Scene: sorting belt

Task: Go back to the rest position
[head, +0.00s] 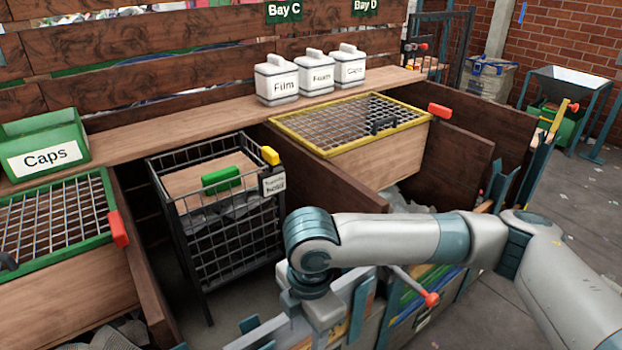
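My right arm comes in from the right edge and reaches left across the front of the bays. Its wrist is bent downward in front of the black wire cage, and the hand of my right gripper (318,312) points down low in the picture. Its fingers cannot be made out against the grey and teal parts there, so I cannot tell whether it is open or holds anything. My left arm and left gripper are not in view.
A black wire cage (187,245) stands between wooden partitions. A green-framed mesh lid (62,180) is at left, a yellow-framed one (300,147) right of centre. A green Caps bin (68,133) and white canisters (277,80) stand on the shelf. Floor is open at right.

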